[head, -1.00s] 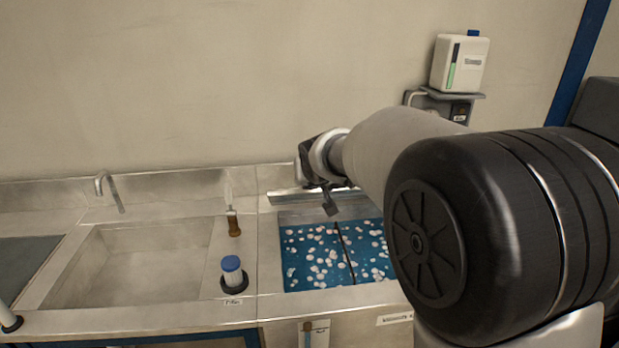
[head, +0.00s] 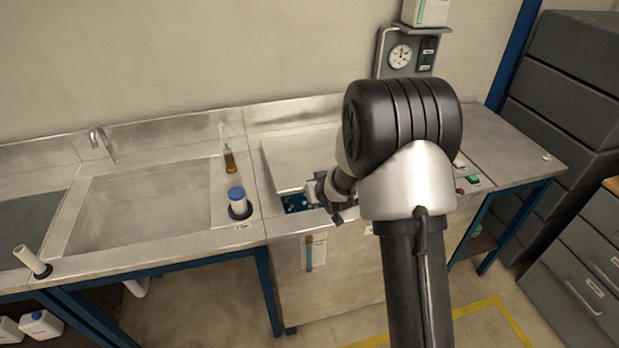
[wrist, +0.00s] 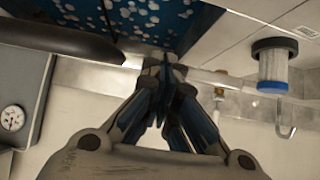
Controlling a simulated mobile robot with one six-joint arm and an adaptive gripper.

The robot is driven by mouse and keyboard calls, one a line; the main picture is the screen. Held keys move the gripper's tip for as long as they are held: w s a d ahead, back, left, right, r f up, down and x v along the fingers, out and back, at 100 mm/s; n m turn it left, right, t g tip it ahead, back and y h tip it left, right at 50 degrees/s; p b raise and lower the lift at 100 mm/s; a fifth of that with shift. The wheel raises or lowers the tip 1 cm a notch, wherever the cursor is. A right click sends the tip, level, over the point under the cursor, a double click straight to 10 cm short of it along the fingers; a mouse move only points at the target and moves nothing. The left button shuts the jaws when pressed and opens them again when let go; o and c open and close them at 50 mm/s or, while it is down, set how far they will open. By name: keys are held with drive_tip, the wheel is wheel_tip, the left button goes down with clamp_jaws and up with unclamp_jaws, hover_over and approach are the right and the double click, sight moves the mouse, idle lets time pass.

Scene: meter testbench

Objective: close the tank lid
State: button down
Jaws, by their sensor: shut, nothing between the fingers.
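The tank lid (head: 300,158) is a flat grey metal plate in the head view. It covers the back and middle of the tank opening, apparently tilted. Blue liquid with white balls in the tank (head: 296,203) shows in a strip along the front, and also at the top of the wrist view (wrist: 140,18). My gripper (head: 337,217) is at the tank's front, by the lid's front right. In the wrist view my gripper (wrist: 164,66) has its fingers together and empty. I cannot tell whether it touches the lid. My arm hides the tank's right side.
A blue-capped cylinder (head: 237,203) and a brown-based tube (head: 229,160) stand left of the tank. A sink (head: 135,205) lies further left. A gauge panel (head: 402,55) is behind. Grey drawers (head: 575,270) stand at the right. The floor in front is partly clear.

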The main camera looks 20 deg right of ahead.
drive_tip(key=shift+s+a+f+b, duration=0.1)
drive_tip(key=shift+s+f+b, duration=0.1)
drive_tip(key=shift+f+b, duration=0.45)
drive_tip(key=shift+s+d+f+b, duration=0.15)
drive_tip(key=shift+f+b, duration=0.15)
drive_tip(key=shift+f, duration=0.6)
drive_tip(key=shift+s+a+f+b, duration=0.2)
drive_tip(key=shift+f+b, duration=0.3)
drive_tip(key=shift+f, duration=0.3)
